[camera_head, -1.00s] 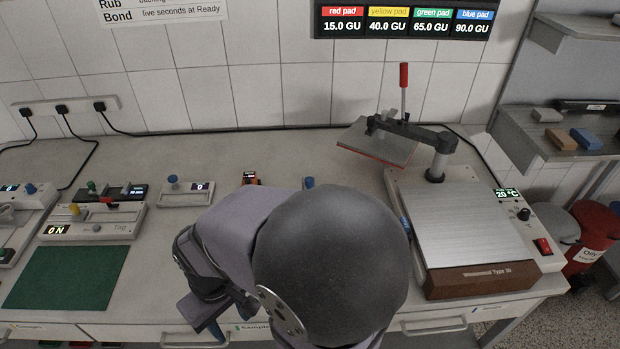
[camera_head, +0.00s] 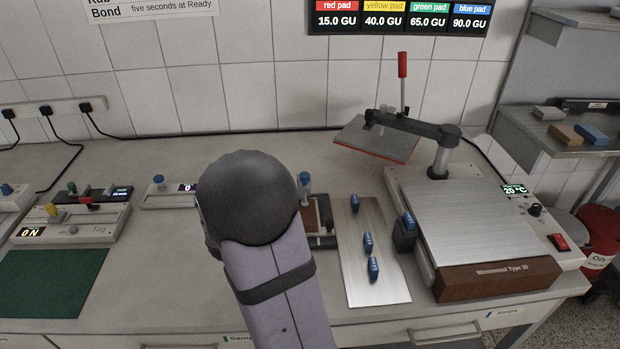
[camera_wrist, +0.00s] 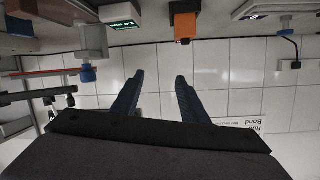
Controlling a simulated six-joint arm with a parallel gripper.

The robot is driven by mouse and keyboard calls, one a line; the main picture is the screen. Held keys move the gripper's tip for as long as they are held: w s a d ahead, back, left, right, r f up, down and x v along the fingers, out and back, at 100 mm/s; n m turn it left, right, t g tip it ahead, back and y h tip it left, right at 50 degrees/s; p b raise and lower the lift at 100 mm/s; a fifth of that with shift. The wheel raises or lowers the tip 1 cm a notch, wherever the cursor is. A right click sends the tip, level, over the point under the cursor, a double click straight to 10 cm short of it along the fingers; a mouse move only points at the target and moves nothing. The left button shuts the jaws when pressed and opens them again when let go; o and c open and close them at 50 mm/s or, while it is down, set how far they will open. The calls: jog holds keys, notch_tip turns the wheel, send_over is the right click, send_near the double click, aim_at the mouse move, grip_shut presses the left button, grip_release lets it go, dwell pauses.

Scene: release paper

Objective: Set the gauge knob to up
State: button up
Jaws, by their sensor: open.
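A small pale box (camera_head: 158,202) with a blue knob (camera_head: 158,181) on top and a lit display (camera_head: 187,188) stands at the back of the bench, left of my arm. I take it for the gauge, but cannot read how its knob is set. In the wrist view, which is upside down, a blue knob (camera_wrist: 287,33) by a pale box shows at the upper right, probably the same one. My gripper (camera_wrist: 158,76) is open and empty, its two dark blue fingers pointing at the tiled wall. The fingers are hidden behind my arm in the head view.
An orange device (camera_wrist: 185,22) shows ahead in the wrist view. A metal sheet (camera_head: 352,280) with several blue blocks and a press (camera_head: 470,235) lie right of my arm. Devices with coloured knobs and a green mat (camera_head: 50,283) are left; bare bench lies between.

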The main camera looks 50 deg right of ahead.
jog(key=s+d+f+m+g+h+b, duration=0.1)
jog(key=s+d+m+g+h+b, duration=0.1)
jog(key=s+d+g+h+b, duration=0.5)
jog(key=shift+w+d+f+t+y+p, duration=0.2)
jog(key=shift+d+t+p, duration=0.25)
jog(key=shift+d+p, duration=0.8)
jog(key=shift+w+d+r+t+y+p, duration=0.2)
jog(key=shift+d+t+p, duration=0.3)
jog(key=shift+d, duration=1.4)
jog(key=shift+w+d+f+t+y+p, duration=0.1)
jog(key=shift+w+d+t+p, duration=0.3)
jog(key=shift+d+p, duration=0.85)
jog(key=shift+s+d+b, duration=0.1)
jog(key=shift+d+b, duration=0.25)
jog(key=shift+b, duration=0.1)
